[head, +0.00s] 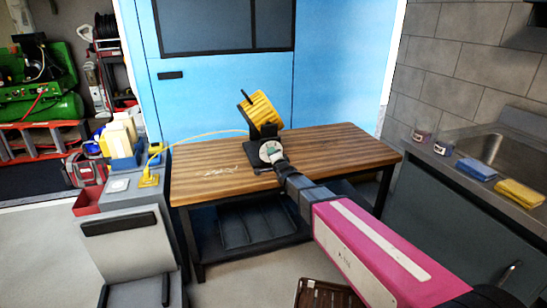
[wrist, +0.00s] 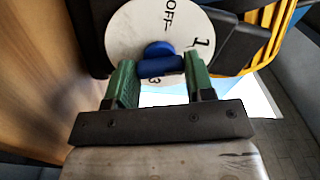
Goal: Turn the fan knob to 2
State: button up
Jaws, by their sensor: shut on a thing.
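The yellow fan (head: 261,108) stands on the wooden table, with a dark base. Its pale round dial (head: 270,150) faces me at the front of the base. In the wrist view the dial (wrist: 128,28) shows OFF near the top, 1 at the right and 3 low down; I cannot see a 2. The blue fan knob (wrist: 160,66) is at the dial's centre, a bar with a round part above it. My gripper (wrist: 161,72) has its green fingers on both sides of the knob's bar and is shut on it. The exact pointer direction is unclear.
The wooden table (head: 335,147) has bare room right of the fan. A yellow cord (head: 192,137) runs left to a side cabinet. A dark stool (head: 325,292) is below my arm. A counter with sink, cloth (head: 520,193) and sponge stands at the right.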

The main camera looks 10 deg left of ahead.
jog(key=m, duration=0.5)
jog(key=shift+m, duration=2.4)
jog(key=o, duration=0.9)
jog(key=v, duration=1.1)
jog(key=shift+a, duration=0.1)
